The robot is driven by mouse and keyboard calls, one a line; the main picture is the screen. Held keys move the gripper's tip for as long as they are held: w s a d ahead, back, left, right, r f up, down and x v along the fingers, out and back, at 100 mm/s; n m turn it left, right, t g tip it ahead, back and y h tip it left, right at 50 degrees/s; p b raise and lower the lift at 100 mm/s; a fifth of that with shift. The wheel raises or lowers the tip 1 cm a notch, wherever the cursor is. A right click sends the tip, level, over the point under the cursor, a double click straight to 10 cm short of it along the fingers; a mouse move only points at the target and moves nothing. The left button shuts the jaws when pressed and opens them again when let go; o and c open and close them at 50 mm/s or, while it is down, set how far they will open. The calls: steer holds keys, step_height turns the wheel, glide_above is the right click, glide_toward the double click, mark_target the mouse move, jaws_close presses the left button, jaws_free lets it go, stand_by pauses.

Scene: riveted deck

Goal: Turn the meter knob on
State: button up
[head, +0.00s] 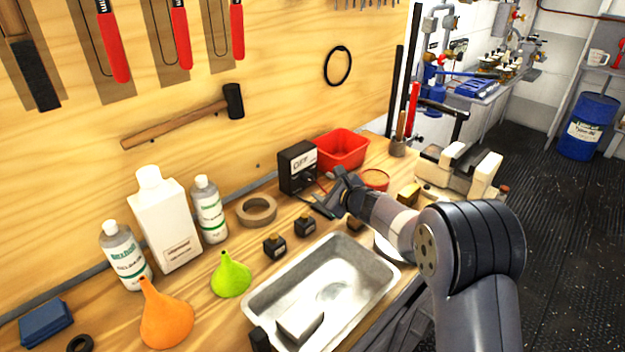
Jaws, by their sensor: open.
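The meter (291,171) is a black box against the wooden back panel, with a pale display that seems to read OFF. Its knob is not clearly visible; my gripper is close to the meter's lower front and may hide it. My gripper (330,194) is open, just right of and in front of the meter. Whether its fingers touch the meter or the knob cannot be told. Thin leads show near the meter's base, partly behind the gripper.
A red bin (342,149) stands right behind the meter. A metal tray (262,305), small black blocks (305,226), a tape roll (257,210), funnels (231,277) and bottles (165,225) crowd the bench. A vise (460,170) is to the right.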

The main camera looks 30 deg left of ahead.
mark_target(310, 180)
steer(key=p+x, duration=0.2)
steer(key=x, duration=0.5)
steer(key=shift+a, duration=0.1)
steer(key=shift+c, duration=0.2)
steer(key=shift+p, duration=0.35)
steer(key=c, duration=0.9)
